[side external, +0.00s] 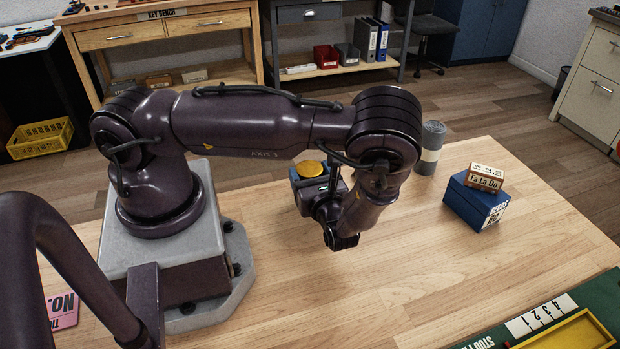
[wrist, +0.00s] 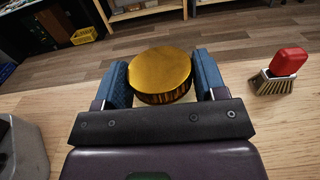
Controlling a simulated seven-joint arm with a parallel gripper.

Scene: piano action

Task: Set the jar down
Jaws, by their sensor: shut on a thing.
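The jar shows mainly as its round golden lid (side external: 311,169) behind my arm in the side view. In the wrist view the jar (wrist: 160,72) sits upright between the two blue fingers, with a dark amber side below the lid. My gripper (wrist: 162,82) is shut on it; in the side view the gripper (side external: 308,180) is partly covered by my wrist. The jar's bottom is hidden, so I cannot tell whether it touches the wooden table (side external: 400,280).
A blue box (side external: 470,205) with a small brown box (side external: 485,177) on top stands to the right. A grey cylinder (side external: 431,140) stands at the back edge. A red-handled brush (wrist: 275,80) is right of the jar. A green mat (side external: 490,340) lies front right. The middle table is clear.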

